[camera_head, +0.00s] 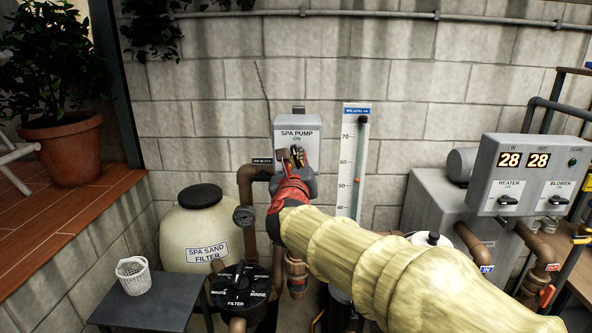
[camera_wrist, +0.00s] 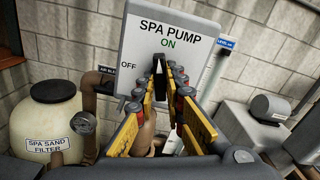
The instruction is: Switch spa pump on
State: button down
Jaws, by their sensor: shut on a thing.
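The grey spa pump box (camera_head: 297,123) hangs on the block wall in the middle of the head view. It fills the upper middle of the wrist view (camera_wrist: 180,32), with ON in green above its switch and OFF to the left. The dark switch handle (camera_wrist: 158,64) stands about upright, under the word ON. My gripper (camera_head: 293,157) is at the box's lower front. In the wrist view my gripper's yellow-and-black fingers (camera_wrist: 163,84) are shut on the switch handle, one on each side. The handle's lower part is hidden by the fingers.
The spa sand filter (camera_head: 200,232) with its black valve (camera_head: 240,284) and a grey side table (camera_head: 150,302) stand at left. A level gauge (camera_head: 353,160) is right of the box. A heater and blower panel (camera_head: 530,175) is at right. Brown pipes (camera_head: 247,185) run below the box.

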jog(key=shift+f+m+b, duration=0.2)
jog(key=shift+m+b, duration=0.75)
jog(key=shift+b, duration=0.35)
jog(key=shift+f+m+b, duration=0.15)
jog(key=shift+m+b, duration=0.8)
jog(key=shift+b, duration=0.3)
jog(key=shift+r, duration=0.1)
jog(key=c, duration=1.8)
grip_release()
jog(key=shift+r, duration=0.2)
jog(key=shift+o, duration=0.2)
jog(key=s+b, duration=0.1)
jog(key=s, duration=0.6)
jog(key=shift+a, duration=0.15)
